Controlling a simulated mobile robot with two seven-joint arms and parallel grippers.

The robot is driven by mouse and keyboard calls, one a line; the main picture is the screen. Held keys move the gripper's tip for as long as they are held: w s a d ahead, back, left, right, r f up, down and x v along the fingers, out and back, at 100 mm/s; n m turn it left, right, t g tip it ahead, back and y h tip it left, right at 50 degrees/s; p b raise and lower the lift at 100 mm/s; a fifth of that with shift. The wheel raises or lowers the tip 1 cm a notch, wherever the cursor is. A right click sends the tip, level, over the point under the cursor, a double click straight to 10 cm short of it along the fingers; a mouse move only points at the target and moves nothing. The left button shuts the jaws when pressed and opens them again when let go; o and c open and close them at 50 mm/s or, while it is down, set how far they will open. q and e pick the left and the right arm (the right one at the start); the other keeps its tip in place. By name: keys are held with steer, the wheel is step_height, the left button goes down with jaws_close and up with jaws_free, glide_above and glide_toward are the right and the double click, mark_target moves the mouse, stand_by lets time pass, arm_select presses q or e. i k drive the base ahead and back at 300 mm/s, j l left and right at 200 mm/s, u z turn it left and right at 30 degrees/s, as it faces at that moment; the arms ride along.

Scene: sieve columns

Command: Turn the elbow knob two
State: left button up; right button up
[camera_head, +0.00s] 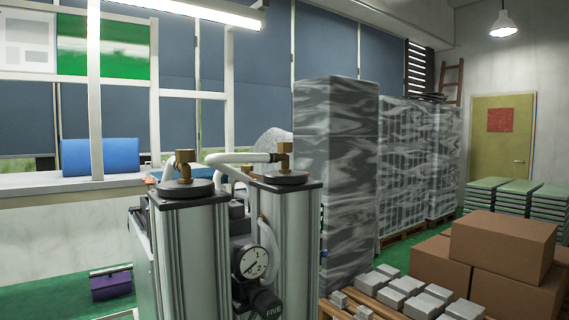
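Two grey metal sieve columns stand in the front, a left column (192,250) and a right column (300,235). Each has a dark round cap with a brass elbow fitting on top: a left elbow (184,160) and a right elbow (284,152). A white hose (235,158) runs between the elbows. I see no label "two", so I cannot tell which part is elbow knob two. Neither of my grippers is in view.
Wrapped pallet stacks (337,180) stand behind the columns to the right. Brown boxes (502,245) and small grey blocks (405,292) on a pallet are at the lower right.

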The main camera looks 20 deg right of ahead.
mark_target(283, 147)
steer(key=i+l, duration=0.1)
steer(key=l, duration=0.25)
steer(key=i+l, duration=0.1)
steer(key=l, duration=0.3)
steer(key=i+l, duration=0.35)
steer(key=z, duration=1.7)
